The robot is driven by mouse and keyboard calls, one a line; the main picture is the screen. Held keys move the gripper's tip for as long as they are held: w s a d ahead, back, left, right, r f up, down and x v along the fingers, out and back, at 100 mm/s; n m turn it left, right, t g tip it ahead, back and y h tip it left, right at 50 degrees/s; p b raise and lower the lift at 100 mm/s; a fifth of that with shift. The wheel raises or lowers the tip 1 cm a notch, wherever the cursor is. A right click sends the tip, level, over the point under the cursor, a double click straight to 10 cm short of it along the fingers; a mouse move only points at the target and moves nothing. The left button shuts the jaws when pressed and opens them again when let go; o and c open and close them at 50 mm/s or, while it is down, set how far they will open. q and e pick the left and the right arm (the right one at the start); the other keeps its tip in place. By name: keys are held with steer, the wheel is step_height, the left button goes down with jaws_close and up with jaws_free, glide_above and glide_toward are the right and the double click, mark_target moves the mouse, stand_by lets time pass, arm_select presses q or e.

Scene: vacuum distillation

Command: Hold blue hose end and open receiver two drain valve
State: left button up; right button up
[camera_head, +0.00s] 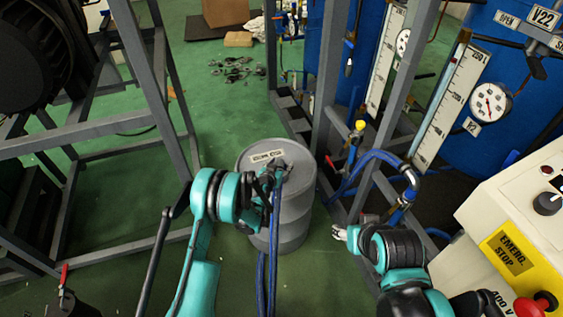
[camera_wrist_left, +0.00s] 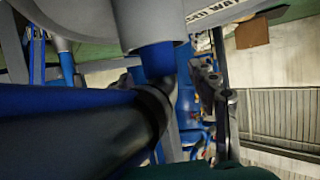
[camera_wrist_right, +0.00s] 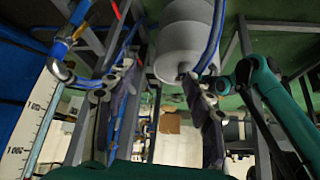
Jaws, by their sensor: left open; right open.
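The blue hose (camera_head: 273,235) hangs down the front of the grey drum (camera_head: 298,215), its upper end at the drum top. My left gripper (camera_head: 270,178) is open at that hose by the drum top. In the left wrist view, the hose (camera_wrist_left: 60,120) runs large and close across the picture and hides one finger; I cannot tell whether the fingers touch it. My right gripper (camera_head: 350,229) is open and empty, right of the drum and below blue pipework. It also shows in the right wrist view (camera_wrist_right: 158,92). I cannot tell which valve is the receiver two drain valve.
A blue tank (camera_head: 490,125) with a gauge (camera_head: 490,102) and level scale (camera_head: 445,100) stands at the right. Grey frame posts (camera_head: 325,90) rise behind the drum. A control box (camera_head: 500,230) with an emergency stop is at the lower right.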

arm_select(q)
steer(key=shift+w+d+f, duration=0.15)
steer(key=shift+w+f, duration=0.1)
steer(key=shift+w, duration=0.3)
arm_select(e)
steer(key=shift+w+d, duration=0.25)
steer(key=shift+w, duration=0.3)
arm_select(q)
jaws_close()
arm_select(e)
steer(key=shift+c, duration=0.3)
